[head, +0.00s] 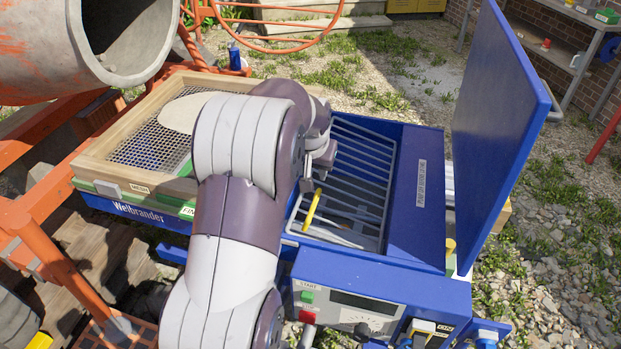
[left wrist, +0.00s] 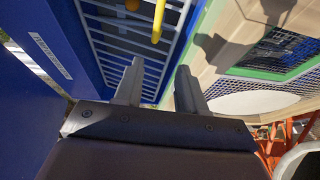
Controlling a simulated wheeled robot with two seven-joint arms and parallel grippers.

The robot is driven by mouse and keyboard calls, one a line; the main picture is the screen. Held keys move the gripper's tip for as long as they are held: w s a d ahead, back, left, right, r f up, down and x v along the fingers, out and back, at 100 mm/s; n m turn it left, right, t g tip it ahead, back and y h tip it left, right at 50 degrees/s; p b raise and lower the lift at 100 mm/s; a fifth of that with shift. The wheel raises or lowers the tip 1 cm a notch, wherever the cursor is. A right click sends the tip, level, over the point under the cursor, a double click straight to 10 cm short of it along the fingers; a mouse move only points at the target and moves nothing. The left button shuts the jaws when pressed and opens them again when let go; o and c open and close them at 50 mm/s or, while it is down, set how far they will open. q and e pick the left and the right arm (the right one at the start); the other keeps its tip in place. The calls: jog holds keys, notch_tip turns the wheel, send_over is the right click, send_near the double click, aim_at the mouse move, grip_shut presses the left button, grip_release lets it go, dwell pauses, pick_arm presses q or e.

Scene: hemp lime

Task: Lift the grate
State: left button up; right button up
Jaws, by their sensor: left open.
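The grate (head: 362,160) is a panel of grey bars set in the blue machine's opening, right of my left arm in the head view. A yellow bar (head: 312,209), which looks like its handle, stands out near its front left. My left gripper (head: 321,160) is over the grate's left side, open with nothing between its fingers. In the left wrist view the fingers (left wrist: 160,88) are spread, with the grate (left wrist: 120,50) beyond them and the yellow bar (left wrist: 158,20) at the top, apart from the fingertips. My arm hides part of the grate's left side. My right gripper is not seen.
A raised blue lid (head: 500,130) stands at the right. A wooden-framed mesh sieve (head: 95,160) with a pale disc (head: 187,113) lies at the left. An orange mixer with a grey drum (head: 100,45) is upper left. A control box (head: 375,305) is in front.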

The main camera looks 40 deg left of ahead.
pick_arm(q)
jog(key=b, duration=0.1)
send_near(317, 194)
jog(key=b+x, duration=0.1)
jog(key=x, duration=0.6)
jog(key=shift+w+f, duration=0.1)
jog(key=shift+f, duration=0.3)
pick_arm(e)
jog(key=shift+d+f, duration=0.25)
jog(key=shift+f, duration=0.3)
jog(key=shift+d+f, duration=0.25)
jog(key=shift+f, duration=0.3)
pick_arm(q)
grip_shut()
